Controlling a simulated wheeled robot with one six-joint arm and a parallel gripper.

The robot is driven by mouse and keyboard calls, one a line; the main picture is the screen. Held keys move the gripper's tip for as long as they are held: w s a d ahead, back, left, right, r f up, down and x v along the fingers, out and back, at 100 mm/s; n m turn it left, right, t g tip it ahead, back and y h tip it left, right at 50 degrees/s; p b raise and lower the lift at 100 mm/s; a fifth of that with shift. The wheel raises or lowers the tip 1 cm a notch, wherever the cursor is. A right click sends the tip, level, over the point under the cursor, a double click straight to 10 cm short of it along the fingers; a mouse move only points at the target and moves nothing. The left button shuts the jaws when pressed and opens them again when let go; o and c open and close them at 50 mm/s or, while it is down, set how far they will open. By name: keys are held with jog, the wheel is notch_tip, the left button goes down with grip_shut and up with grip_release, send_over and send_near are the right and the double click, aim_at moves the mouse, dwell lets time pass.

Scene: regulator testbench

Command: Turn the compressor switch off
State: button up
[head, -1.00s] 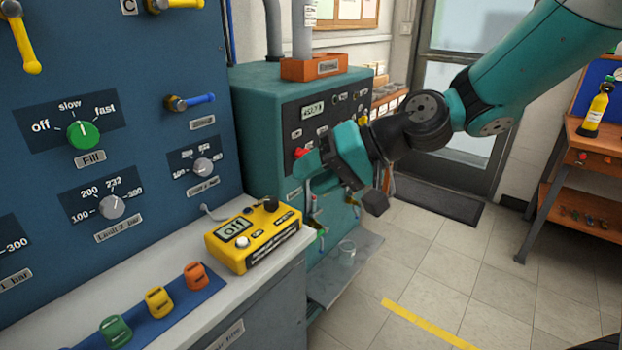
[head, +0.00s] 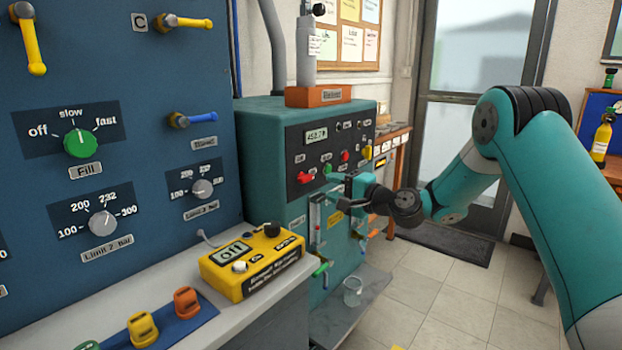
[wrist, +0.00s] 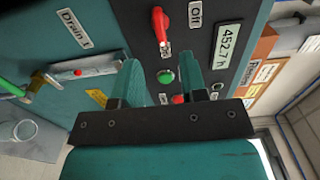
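The teal compressor cabinet (head: 262,150) stands behind the yellow box in the head view, with a dark control panel (head: 293,147). A red-handled switch (head: 305,177) is at the panel's lower left; it shows in the wrist view (wrist: 160,24) beyond the fingertips. A green button (head: 327,170) and a red button (head: 345,156) are to its right. In the wrist view the green button (wrist: 165,77) lies between the fingers, and a red button (wrist: 177,99) is closer to the gripper base. My gripper (wrist: 160,68) is open and empty, facing the panel. I cannot tell its exact distance from the panel.
A display (head: 316,135) and small labels are on the panel. Below are a gauge tube, small valves and a shelf (head: 345,312) with a glass (head: 353,291). A yellow box (head: 250,262) sits on the bench at left. Open floor lies at right.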

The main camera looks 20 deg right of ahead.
aim_at(309, 180)
jog(key=x, duration=0.7)
jog(key=shift+w+a+p, duration=0.15)
jog(key=shift+a+p, duration=0.05)
jog(key=shift+p, duration=0.15)
grip_shut()
